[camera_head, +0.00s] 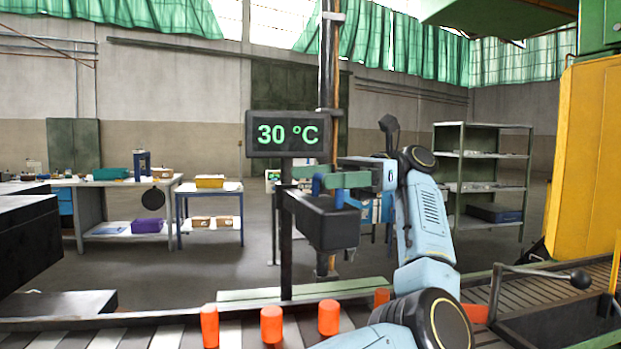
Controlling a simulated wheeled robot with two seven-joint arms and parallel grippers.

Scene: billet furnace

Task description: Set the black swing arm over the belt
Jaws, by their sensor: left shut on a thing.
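The black swing arm (325,226) is a dark box-shaped body by the upright post, in the middle of the head view. It stands above and behind the slatted belt (240,332). A green bar (350,180) shows at its top. My left gripper (328,184), with blue fingers, is shut on this bar at the top of the swing arm. My light blue left arm comes up from the bottom and hides part of the belt. Several orange billets (271,324) stand upright on the belt. My right gripper is not in view.
A sign reading 30 °C (287,134) stands at the post. A lever with a black ball knob (580,280) and a yellow machine (585,160) are at the right. A shelf rack (483,188) and workbenches (125,187) stand behind. The floor between is clear.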

